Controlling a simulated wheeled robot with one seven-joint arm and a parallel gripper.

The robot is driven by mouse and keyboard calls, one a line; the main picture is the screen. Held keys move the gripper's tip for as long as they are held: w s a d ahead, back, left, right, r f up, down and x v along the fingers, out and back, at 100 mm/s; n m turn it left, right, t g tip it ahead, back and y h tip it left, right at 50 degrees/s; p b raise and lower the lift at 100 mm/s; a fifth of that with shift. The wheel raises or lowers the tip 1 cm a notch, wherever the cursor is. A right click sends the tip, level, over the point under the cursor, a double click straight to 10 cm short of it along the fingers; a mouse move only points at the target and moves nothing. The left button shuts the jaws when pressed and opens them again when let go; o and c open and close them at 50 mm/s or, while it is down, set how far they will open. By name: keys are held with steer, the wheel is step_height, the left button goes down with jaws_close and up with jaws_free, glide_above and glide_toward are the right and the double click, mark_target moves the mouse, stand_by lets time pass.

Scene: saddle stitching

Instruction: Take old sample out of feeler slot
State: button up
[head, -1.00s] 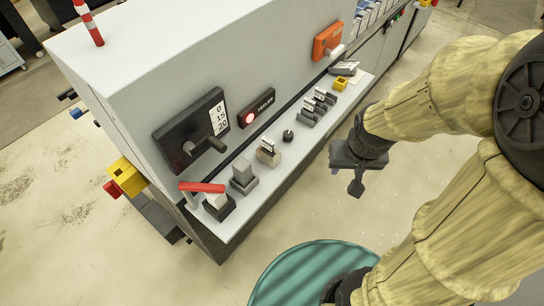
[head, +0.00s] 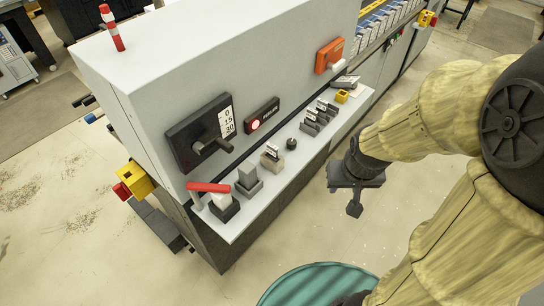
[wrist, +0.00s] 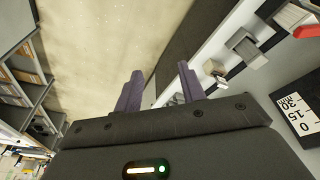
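A dark box with a lit red lamp and white lettering (head: 262,115), seemingly the feeler label, is on the machine's side face. On the ledge below it stands a beige-grey block with a small labelled piece in its top (head: 271,157); I cannot tell for sure that this is the feeler slot with the old sample.
The ledge (head: 240,225) also bears a black knob (head: 291,144), dark holders with labelled pieces (head: 312,123) and a yellow block (head: 342,96). A dial with a lever (head: 200,133) juts from the machine. A teal round top (head: 315,285) is in front. Shelves (wrist: 25,80) show in the wrist view.

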steer(key=w+d+f+n+t+y+b, duration=0.2)
steer(key=w+f+n+t+b, duration=0.35)
steer(key=w+f, duration=0.75)
steer(key=w+a+f+n+t+y+b, duration=0.2)
steer(key=a+y+b, duration=0.4)
steer(key=y, duration=0.6)
steer(key=f+n, duration=0.1)
steer(key=n, duration=0.1)
steer(key=shift+w+n+b, duration=0.25)
steer(key=shift+n+b, duration=0.1)
steer(key=shift+t, duration=0.25)
steer(key=p, duration=0.4)
glide_toward(272, 156)
steer(key=w+a+r, duration=0.3)
steer(key=w+r, duration=0.1)
steer(key=shift+w+a+r, duration=0.1)
steer(key=shift+a, duration=0.2)
